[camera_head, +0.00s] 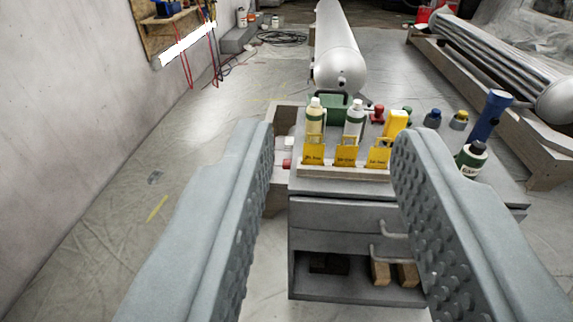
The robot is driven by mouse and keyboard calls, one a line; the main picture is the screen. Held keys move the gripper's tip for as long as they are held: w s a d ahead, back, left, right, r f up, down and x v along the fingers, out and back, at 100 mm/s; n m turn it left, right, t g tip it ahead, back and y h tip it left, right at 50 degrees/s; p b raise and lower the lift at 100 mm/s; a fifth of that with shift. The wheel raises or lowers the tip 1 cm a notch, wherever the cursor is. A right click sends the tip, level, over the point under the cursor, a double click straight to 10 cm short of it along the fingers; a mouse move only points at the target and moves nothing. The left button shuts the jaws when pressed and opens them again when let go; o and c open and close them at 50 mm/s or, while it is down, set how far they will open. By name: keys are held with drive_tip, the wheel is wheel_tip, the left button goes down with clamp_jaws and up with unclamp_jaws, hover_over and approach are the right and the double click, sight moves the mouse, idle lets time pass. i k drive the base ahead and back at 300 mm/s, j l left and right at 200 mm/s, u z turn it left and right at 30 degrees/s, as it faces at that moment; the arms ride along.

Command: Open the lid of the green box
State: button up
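The green box (328,105) stands on top of the grey workbench, behind two bottles that hide part of its front. A dark handle shows over its top edge, and I cannot tell how its lid stands. My gripper (331,145) is open, with its two studded fingers wide apart at the left and right of the picture. Nothing is between the fingers close to me. The box lies farther off, in the gap between them.
Before the box are a pale bottle (314,121), a white bottle (353,121) and yellow tags (346,155) on a rail. A yellow item (395,124), small knobs and a blue torch (489,116) stand right. A silver tank (338,52) lies behind. Floor at left is mostly clear.

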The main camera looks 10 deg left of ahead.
sight(343, 101)
drive_tip(key=i+l, duration=0.15)
drive_tip(key=i, duration=0.35)
drive_tip(key=i+l, duration=0.1)
drive_tip(key=i, duration=0.4)
